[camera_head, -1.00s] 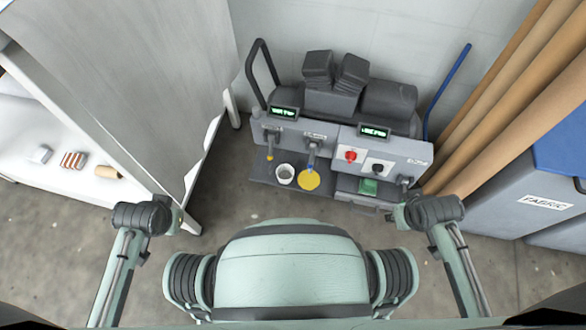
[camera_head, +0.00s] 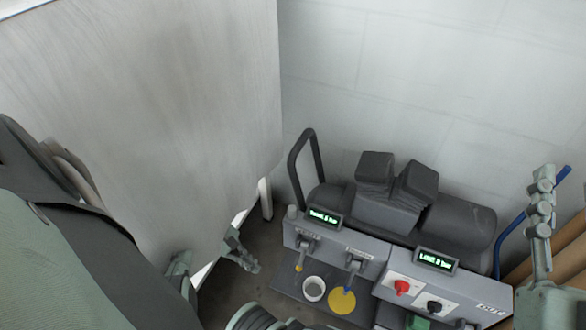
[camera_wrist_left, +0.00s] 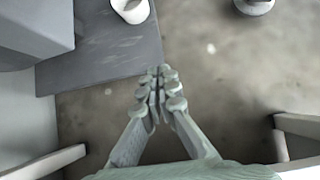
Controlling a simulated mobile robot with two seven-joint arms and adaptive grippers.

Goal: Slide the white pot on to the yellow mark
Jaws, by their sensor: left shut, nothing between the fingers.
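The white pot (camera_head: 314,289) stands upright on the dark ledge of the grey press, just left of the flat round yellow mark (camera_head: 341,301). It is off the mark. The pot also shows at the top edge of the left wrist view (camera_wrist_left: 131,10), partly cut off. My left gripper (camera_head: 245,255) is shut and empty, left of the ledge and apart from the pot. In the left wrist view its closed fingertips (camera_wrist_left: 163,70) appear near the ledge's corner. My right gripper (camera_head: 544,180) points up at the right; its finger opening is unclear.
The press (camera_head: 335,235) has lit displays, a red knob (camera_head: 401,287) and a black knob (camera_head: 434,306). A lever hangs above the yellow mark. A tall pale panel (camera_head: 170,130) stands close to my left arm. Brown rolls (camera_head: 570,245) stand at the right.

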